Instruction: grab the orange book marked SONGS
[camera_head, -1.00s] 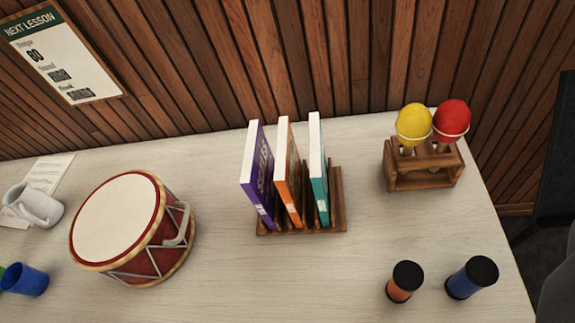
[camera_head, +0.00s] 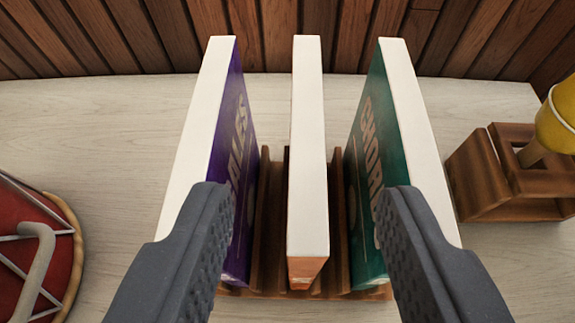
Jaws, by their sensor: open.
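The orange book (camera_head: 307,271) stands upright in the middle of a wooden rack (camera_head: 270,220). From above I see mostly its white page edge, with a strip of orange at the near lower end; its SONGS marking is not visible. My gripper (camera_head: 306,200) is open, with one dark grey finger on each side of the orange book and apart from it. The left finger overlaps the purple book (camera_head: 240,140) in view, and the right finger overlaps the teal book (camera_head: 372,150). I cannot tell whether the fingers touch those books.
The purple and teal books stand in the rack on either side, with narrow gaps to the orange one. A red drum (camera_head: 30,250) is at the left edge. A wooden holder (camera_head: 490,190) with a yellow maraca (camera_head: 560,118) is at right. A slatted wall (camera_head: 330,20) rises behind.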

